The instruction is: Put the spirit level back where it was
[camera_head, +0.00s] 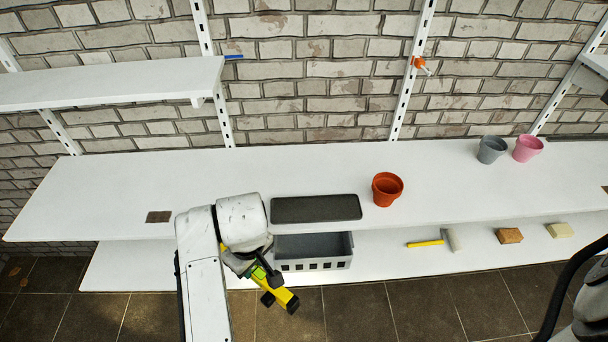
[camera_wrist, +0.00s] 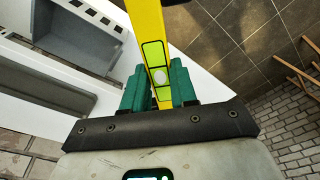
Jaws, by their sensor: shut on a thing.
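The yellow spirit level (camera_head: 282,296) is held in my gripper (camera_head: 262,277), in front of the shelf unit and over the tiled floor. In the wrist view the level (camera_wrist: 154,50) stands out between the green fingers of my gripper (camera_wrist: 158,88), which are shut on it. Its green vial window faces the wrist camera. In the head view my own arm hides part of the gripper and of the level.
A dark grey tray (camera_head: 316,209) and an orange pot (camera_head: 386,190) stand on the upper white board (camera_head: 110,195). A grey crate (camera_head: 340,262), a mallet (camera_head: 452,240), a brown block (camera_head: 509,236) and a pale block (camera_head: 559,230) are on the lower board. Grey (camera_head: 491,150) and pink (camera_head: 527,149) pots stand right.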

